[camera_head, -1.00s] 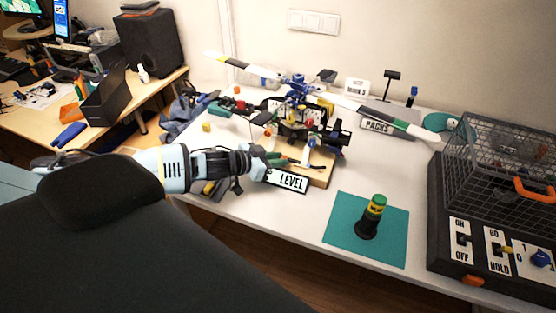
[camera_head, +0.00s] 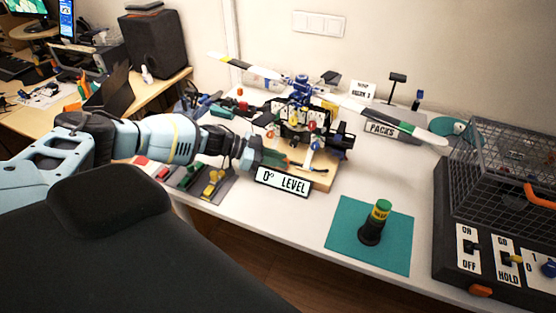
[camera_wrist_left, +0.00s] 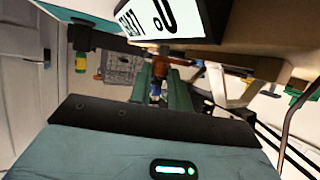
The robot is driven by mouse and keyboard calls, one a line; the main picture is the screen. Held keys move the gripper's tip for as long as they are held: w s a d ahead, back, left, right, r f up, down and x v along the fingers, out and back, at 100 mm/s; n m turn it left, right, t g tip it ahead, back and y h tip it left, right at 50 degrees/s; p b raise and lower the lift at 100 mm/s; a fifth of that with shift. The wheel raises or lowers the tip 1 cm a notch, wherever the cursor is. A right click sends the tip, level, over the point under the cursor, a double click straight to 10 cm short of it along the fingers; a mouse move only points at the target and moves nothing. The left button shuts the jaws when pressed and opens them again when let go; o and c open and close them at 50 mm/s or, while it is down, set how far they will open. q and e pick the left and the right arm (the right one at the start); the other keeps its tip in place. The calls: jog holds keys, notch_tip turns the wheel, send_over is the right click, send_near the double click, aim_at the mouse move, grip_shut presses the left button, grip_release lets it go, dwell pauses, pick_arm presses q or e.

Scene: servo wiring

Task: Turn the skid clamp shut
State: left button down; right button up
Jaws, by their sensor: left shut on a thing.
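The model helicopter (camera_head: 300,118) stands on a wooden board (camera_head: 318,180) behind the "0° LEVEL" sign (camera_head: 282,182). My left gripper (camera_head: 274,158) reaches in from the left, low at the board's left side, just behind the sign. In the left wrist view its green fingers (camera_wrist_left: 160,88) are closed around a small part, which I take to be the skid clamp, with an orange-brown piece (camera_wrist_left: 168,57) at their tips. The fingers hide most of it, and I cannot tell how far it is turned. My right gripper is not in view.
A green mat (camera_head: 350,238) with a dark, green-topped cylinder (camera_head: 375,222) lies at the front. A wire cage (camera_head: 510,165) and a switch panel (camera_head: 462,245) stand at the right. Coloured pieces lie on a grey mat (camera_head: 222,190) under my left arm.

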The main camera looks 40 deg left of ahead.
pick_arm(q)
jog(key=shift+w+f+m+g, duration=0.1)
jog(key=shift+m+g, duration=0.4)
jog(key=shift+g, duration=0.1)
jog(key=shift+h, duration=0.3)
jog(key=c, duration=1.3)
grip_release()
jog(key=shift+a, duration=0.15)
jog(key=v, duration=0.7)
jog(key=shift+a+r, duration=0.2)
